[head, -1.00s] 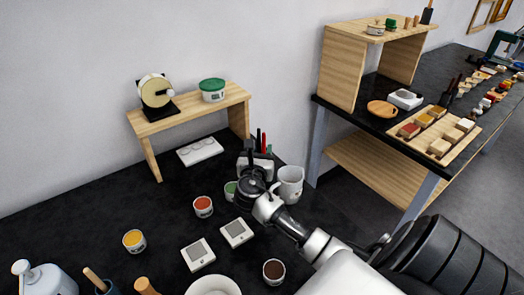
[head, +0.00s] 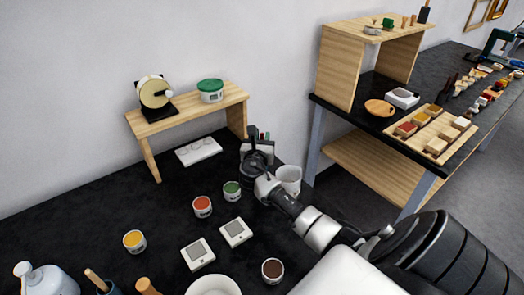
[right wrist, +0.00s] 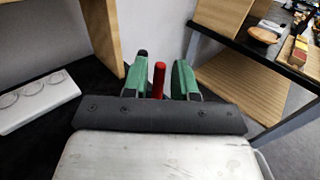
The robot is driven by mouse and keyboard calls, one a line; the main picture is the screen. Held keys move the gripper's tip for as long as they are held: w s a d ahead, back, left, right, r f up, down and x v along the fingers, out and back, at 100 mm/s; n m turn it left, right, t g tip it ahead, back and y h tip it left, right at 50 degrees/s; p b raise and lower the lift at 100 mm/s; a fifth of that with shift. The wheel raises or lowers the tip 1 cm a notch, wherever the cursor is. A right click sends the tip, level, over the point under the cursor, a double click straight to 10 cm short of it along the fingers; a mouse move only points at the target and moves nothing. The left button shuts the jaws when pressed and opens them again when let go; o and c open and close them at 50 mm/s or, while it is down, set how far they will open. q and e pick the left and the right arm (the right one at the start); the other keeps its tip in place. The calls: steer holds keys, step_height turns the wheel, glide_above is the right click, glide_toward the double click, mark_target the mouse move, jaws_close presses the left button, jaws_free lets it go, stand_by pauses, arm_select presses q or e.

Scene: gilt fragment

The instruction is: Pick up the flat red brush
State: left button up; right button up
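The flat red brush (right wrist: 158,80) shows in the right wrist view as a red upright handle. Its lower part is hidden behind the dark front bar of my gripper. My right gripper (right wrist: 160,82) has its two green-padded fingers on either side of the handle, with a small gap at each side, so it looks open. In the head view my right gripper (head: 257,158) is at the grey tool holder (head: 269,150) at the back of the black table and covers part of it. The brush is hard to make out there. My left gripper is not in view.
A green paint pot (head: 232,191) and a red one (head: 203,206) stand to the left. A wooden shelf (head: 187,108) is behind left. A second table (head: 318,100) is to the right.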

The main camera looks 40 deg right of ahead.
jaws_close()
